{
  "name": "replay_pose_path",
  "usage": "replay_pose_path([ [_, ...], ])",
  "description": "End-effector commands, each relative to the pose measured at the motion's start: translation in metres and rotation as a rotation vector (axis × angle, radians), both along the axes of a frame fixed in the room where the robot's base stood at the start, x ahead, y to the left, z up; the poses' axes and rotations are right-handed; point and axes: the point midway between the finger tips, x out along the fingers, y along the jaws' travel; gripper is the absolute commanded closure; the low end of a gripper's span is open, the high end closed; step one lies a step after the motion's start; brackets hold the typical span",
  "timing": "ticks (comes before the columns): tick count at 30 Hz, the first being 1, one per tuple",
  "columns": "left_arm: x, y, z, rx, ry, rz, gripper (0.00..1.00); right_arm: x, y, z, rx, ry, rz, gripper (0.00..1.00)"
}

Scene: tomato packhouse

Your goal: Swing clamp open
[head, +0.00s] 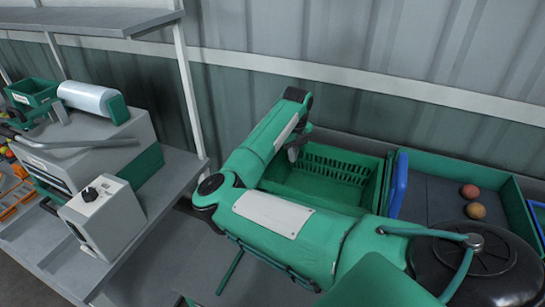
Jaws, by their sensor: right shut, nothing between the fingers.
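A grey machine (62,166) stands on the shelf at the left. A white roll with a green end (92,100) sits on top of it. A long grey bar (85,144) runs across the machine's top and looks like the clamp, though I cannot be sure. My right arm reaches in from the lower right and bends back toward the wall. My right gripper (294,150) is small and dark, near the left end of the green crate, far to the right of the machine. It is shut with nothing in it. My left gripper is not in view.
A white box with a black knob (100,213) stands at the shelf's front. A green slatted crate (345,167) lies behind my arm. A green-walled tray (440,180) to its right holds two tomatoes (472,200). An upper shelf (85,20) overhangs at the left.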

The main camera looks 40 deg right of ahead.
Motion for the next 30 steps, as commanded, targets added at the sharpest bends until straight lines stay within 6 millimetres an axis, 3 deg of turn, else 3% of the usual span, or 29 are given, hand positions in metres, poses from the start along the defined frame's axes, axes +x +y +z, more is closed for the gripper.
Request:
replay_pose_path([
  [11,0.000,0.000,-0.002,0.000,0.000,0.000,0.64,0.002,0.001,-0.001,0.000,-0.001,0.001,1.00],
  [30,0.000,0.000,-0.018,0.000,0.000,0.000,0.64,0.030,0.016,-0.002,0.000,-0.001,0.001,1.00],
])
